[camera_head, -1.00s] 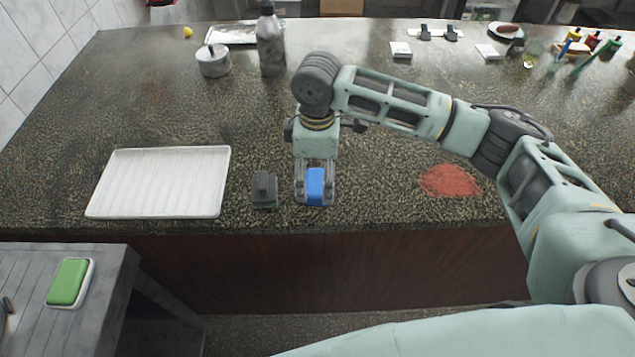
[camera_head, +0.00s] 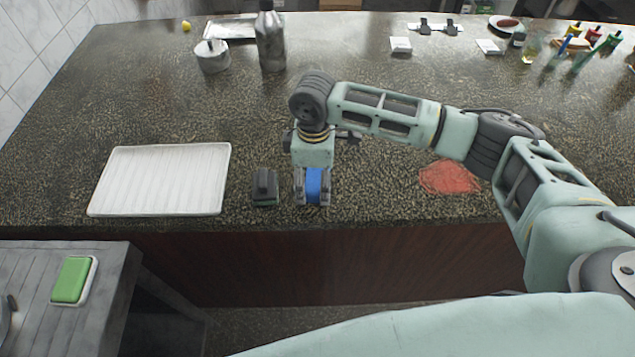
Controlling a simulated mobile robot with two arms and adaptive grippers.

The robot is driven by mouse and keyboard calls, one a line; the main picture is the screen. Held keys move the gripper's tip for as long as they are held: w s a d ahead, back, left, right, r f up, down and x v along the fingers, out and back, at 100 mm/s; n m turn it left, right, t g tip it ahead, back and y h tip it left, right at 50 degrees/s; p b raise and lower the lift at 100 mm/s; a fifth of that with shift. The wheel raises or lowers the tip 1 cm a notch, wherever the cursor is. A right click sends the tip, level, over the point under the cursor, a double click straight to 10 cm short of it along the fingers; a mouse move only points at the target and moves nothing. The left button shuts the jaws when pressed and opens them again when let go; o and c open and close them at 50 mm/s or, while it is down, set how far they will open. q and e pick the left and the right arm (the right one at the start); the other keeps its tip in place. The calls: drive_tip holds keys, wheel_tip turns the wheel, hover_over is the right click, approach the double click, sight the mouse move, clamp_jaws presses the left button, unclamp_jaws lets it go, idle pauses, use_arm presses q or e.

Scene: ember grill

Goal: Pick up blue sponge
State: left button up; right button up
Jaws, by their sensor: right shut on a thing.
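The blue sponge (camera_head: 314,185) stands near the front edge of the dark speckled counter. My right gripper (camera_head: 313,194) points down over it and is shut on it, one finger on its left side and one on its right. The fingers hide the sponge's sides. The sponge appears at counter height; I cannot tell whether it touches the counter. My left gripper is not in view.
A dark scrubber-like block (camera_head: 265,188) stands close to the left of the sponge. A white ribbed tray (camera_head: 160,181) lies further left. A red powdery patch (camera_head: 449,177) is to the right. A metal bottle (camera_head: 270,42) and a pot (camera_head: 212,57) stand behind.

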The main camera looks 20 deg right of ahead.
sight(316, 179)
drive_tip(key=shift+c, duration=0.2)
drive_tip(key=shift+r, duration=0.35)
wheel_tip(316, 179, up, 3)
drive_tip(key=shift+d+r+b, duration=0.15)
drive_tip(key=shift+r+b, duration=0.05)
drive_tip(key=shift+b, duration=0.65)
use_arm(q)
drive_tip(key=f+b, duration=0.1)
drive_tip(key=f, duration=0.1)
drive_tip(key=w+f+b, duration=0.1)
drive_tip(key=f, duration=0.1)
use_arm(e)
drive_tip(key=s+d+r, duration=0.7)
drive_tip(key=s, duration=0.1)
drive_tip(key=shift+s+d, duration=0.2)
drive_tip(key=shift+d, duration=0.2)
drive_tip(key=o, duration=0.4)
drive_tip(key=shift+f, duration=0.1)
drive_tip(key=c, duration=0.4)
